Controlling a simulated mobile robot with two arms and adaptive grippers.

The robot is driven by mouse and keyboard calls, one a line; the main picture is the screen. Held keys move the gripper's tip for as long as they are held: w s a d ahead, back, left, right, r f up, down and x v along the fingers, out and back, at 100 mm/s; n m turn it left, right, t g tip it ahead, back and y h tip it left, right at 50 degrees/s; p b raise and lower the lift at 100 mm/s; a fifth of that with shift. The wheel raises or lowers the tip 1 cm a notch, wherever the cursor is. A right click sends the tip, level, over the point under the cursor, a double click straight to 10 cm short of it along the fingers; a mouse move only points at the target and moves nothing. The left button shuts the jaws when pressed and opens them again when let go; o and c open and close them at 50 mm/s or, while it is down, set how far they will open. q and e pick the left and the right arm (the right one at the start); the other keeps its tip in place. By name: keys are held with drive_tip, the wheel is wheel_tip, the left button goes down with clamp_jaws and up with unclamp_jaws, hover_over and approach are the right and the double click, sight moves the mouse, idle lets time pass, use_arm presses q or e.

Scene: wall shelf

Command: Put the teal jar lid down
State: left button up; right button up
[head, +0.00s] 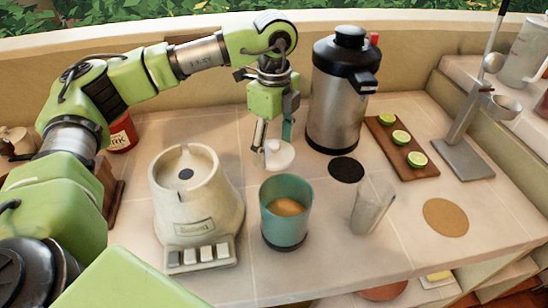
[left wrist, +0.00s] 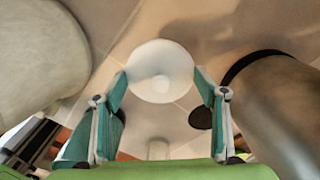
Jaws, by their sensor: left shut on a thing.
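The lid (head: 280,155) is a pale, round disc with a small knob; it looks white rather than teal. My left gripper (head: 272,142) points down and is shut on it, behind the teal jar. In the left wrist view the lid (left wrist: 160,70) sits between the two teal-padded fingertips (left wrist: 161,77). I cannot tell whether the lid touches the counter. The teal jar (head: 286,222) stands upright and open, with something tan inside. My right gripper is not in view.
A cream blender base (head: 196,200) stands left of the jar and a steel airpot (head: 333,105) stands behind right. A black coaster (head: 346,170), clear glass (head: 370,207), cork mat (head: 446,217) and board (head: 428,170) with lime halves lie to the right.

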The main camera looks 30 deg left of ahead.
sight(275, 152)
use_arm(q)
wheel_tip(275, 152, down, 4)
drive_tip(key=shift+r, duration=0.15)
drive_tip(key=shift+w+f, duration=0.1)
drive_tip(key=shift+f, duration=0.15)
drive_tip(key=shift+f, duration=0.1)
drive_tip(key=o, duration=0.6)
drive_tip(key=shift+f, duration=0.1)
drive_tip(key=o, duration=0.4)
drive_tip(key=shift+r+p, duration=0.3)
drive_tip(key=shift+r, duration=0.05)
wheel_tip(275, 152, up, 12)
drive_tip(key=shift+f+b, duration=0.1)
drive_tip(key=shift+b, duration=0.75)
